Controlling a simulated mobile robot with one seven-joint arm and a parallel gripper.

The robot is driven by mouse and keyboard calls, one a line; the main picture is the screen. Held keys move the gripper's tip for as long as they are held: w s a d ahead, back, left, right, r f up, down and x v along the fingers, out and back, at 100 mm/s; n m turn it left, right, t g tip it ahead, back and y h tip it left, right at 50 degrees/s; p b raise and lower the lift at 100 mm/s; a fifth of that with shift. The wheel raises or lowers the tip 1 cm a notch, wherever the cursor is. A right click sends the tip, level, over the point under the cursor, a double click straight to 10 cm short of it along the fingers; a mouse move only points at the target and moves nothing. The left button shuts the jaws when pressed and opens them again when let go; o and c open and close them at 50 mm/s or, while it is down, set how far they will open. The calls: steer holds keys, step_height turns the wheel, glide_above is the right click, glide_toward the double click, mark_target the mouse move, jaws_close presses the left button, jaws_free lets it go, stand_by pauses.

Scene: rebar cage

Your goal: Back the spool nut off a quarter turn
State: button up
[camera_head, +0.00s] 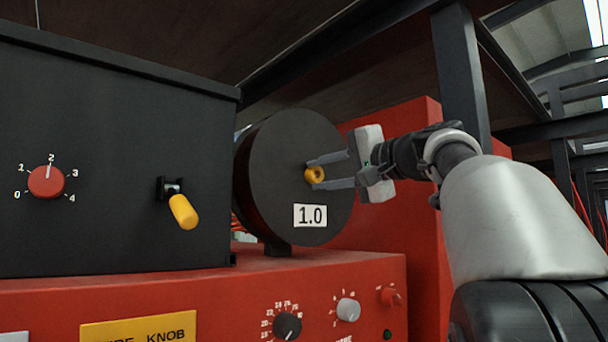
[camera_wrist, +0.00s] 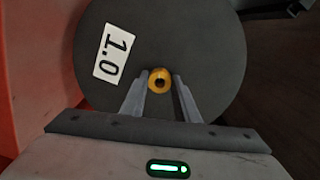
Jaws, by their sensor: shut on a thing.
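The spool (camera_head: 285,145) is a dark round disc with a white "1.0" label (camera_head: 310,215), standing above the red machine. The spool nut (camera_head: 315,175) is a small yellow-orange ring at the spool's centre. My gripper (camera_head: 318,174) reaches in from the right with its two fingers on either side of the nut, shut on it. In the wrist view the nut (camera_wrist: 159,81) sits between the two fingertips (camera_wrist: 160,84), its dark centre hole facing the camera. The label (camera_wrist: 115,52) shows tilted at the upper left there.
A black box (camera_head: 110,150) with a red dial (camera_head: 46,182) and a yellow-handled lever (camera_head: 183,211) stands to the left. The red machine front (camera_head: 230,290) below carries several knobs. A dark upright post (camera_head: 461,75) stands behind my arm.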

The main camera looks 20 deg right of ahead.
steer(key=shift+r, duration=0.1)
steer(key=o, duration=1)
steer(key=shift+w, duration=0.1)
steer(key=shift+o, duration=0.2)
steer(key=v, duration=1.7)
steer(key=shift+s, duration=0.25)
steer(key=shift+d, duration=0.1)
